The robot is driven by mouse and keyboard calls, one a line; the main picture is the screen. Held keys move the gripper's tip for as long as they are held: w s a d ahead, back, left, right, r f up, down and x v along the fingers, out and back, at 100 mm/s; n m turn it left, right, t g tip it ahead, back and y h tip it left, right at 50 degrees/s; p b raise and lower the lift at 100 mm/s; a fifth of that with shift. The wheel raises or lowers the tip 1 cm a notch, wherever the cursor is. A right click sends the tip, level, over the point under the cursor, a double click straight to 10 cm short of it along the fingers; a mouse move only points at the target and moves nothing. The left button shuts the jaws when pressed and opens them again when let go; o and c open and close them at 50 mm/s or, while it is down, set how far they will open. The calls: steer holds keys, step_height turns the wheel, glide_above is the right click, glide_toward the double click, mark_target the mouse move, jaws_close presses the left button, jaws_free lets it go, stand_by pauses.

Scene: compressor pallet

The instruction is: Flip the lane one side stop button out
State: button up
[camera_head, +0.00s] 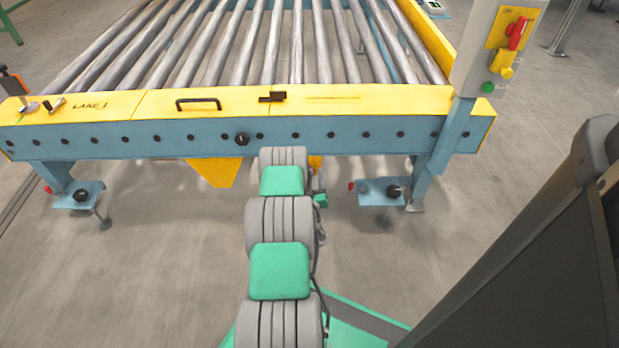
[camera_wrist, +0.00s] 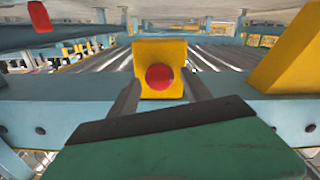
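In the wrist view, a round red stop button (camera_wrist: 159,77) sits on the face of a yellow box (camera_wrist: 174,49), facing my camera. My gripper (camera_wrist: 162,82) points at it, with one dark finger on each side of the yellow box's lower part. The fingers are apart with nothing clamped between them; whether they touch the box I cannot tell. In the head view, my arm reaches to the blue front beam (camera_head: 340,136) of the roller conveyor marked LANE 1 (camera_head: 90,105). My gripper and the red button are hidden there.
A grey control post (camera_head: 490,45) at the right end carries a red switch (camera_head: 517,33), a yellow part and a green button (camera_head: 488,87). A black handle (camera_head: 198,103) and a small black latch (camera_head: 272,97) sit on the yellow top plate. Open floor lies left of my arm.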

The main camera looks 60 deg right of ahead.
jaws_close()
stand_by(0.4)
